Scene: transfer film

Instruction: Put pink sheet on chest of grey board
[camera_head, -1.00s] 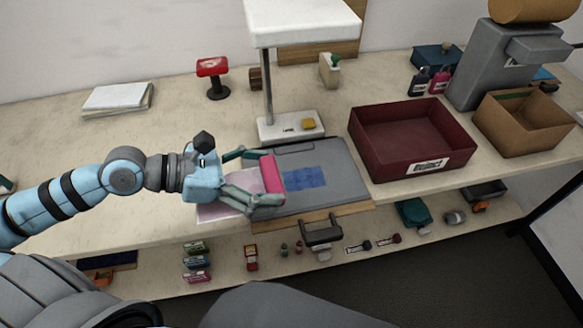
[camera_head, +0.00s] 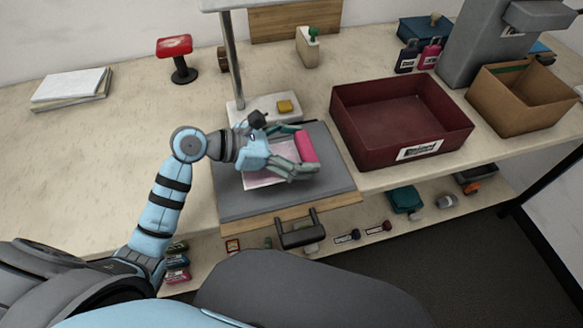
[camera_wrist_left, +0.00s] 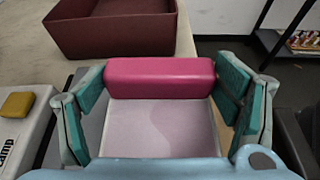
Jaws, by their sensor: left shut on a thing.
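The pink sheet is a pale sheet (camera_head: 268,179) with a thick, deep pink bar (camera_head: 306,147) along its far end. My left gripper (camera_head: 303,154) is shut on the bar, with a finger at each end of it. The wrist view shows the bar (camera_wrist_left: 160,72) across the top and the pale sheet (camera_wrist_left: 160,128) below it. The sheet is over the middle of the grey board (camera_head: 245,206); I cannot tell whether it touches. The board's blue patch is hidden behind the sheet and gripper. My right gripper is not in view.
A dark red tray (camera_head: 384,154) stands right of the board, with a cardboard box (camera_head: 516,121) beyond. A lamp stand (camera_head: 248,104) with a yellow block (camera_head: 285,106) is just behind the board. A red-topped stand (camera_head: 175,47) is farther left. The table's left part is mostly clear.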

